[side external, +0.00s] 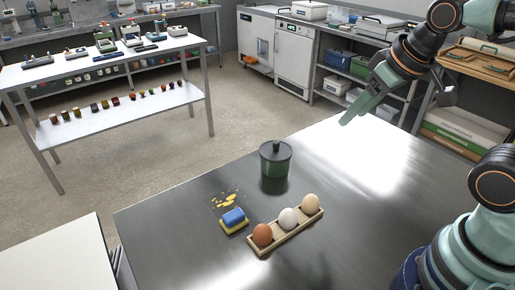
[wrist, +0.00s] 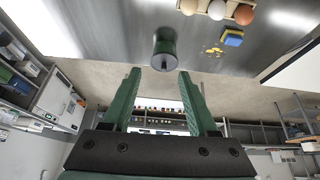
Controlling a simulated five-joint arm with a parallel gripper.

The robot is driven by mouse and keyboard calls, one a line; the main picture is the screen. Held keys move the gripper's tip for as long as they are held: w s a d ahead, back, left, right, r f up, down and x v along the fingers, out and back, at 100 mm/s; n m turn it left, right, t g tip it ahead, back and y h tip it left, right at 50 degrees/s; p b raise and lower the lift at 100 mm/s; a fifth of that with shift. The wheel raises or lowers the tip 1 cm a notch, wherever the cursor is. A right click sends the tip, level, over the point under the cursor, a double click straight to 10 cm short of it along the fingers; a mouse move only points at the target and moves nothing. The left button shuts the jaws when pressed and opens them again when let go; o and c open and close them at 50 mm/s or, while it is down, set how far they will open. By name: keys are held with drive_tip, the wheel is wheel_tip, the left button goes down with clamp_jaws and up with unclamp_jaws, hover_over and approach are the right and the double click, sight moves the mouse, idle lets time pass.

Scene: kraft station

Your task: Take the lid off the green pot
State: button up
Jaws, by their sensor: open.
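The green pot (side external: 274,166) stands upright near the middle of the metal table. Its dark lid (side external: 276,148) with a knob is on top. In the wrist view the pot (wrist: 164,42) shows ahead of the fingers, its lid (wrist: 164,62) towards them. My gripper (side external: 345,122) is up and to the right of the pot in the side view, apart from it. In the wrist view my gripper (wrist: 159,72) has its two green fingers spread wide, with nothing held between them.
A wooden tray (side external: 286,233) with three egg-like balls lies in front of the pot. A blue and yellow sponge (side external: 233,219) sits left of the tray, near yellow crumbs (side external: 229,199). The metal table (side external: 330,190) is clear right of the pot.

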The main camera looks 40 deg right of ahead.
drive_tip(key=w+r+n+g, duration=0.1)
drive_tip(key=w+r+n, duration=0.1)
drive_tip(key=w+n, duration=0.25)
drive_tip(key=n+g, duration=0.5)
drive_tip(key=n, duration=1.7)
hover_over(276, 142)
wheel_tip(276, 142, down, 8)
wheel_tip(276, 142, down, 12)
drive_tip(key=shift+d+r, duration=0.1)
clamp_jaws()
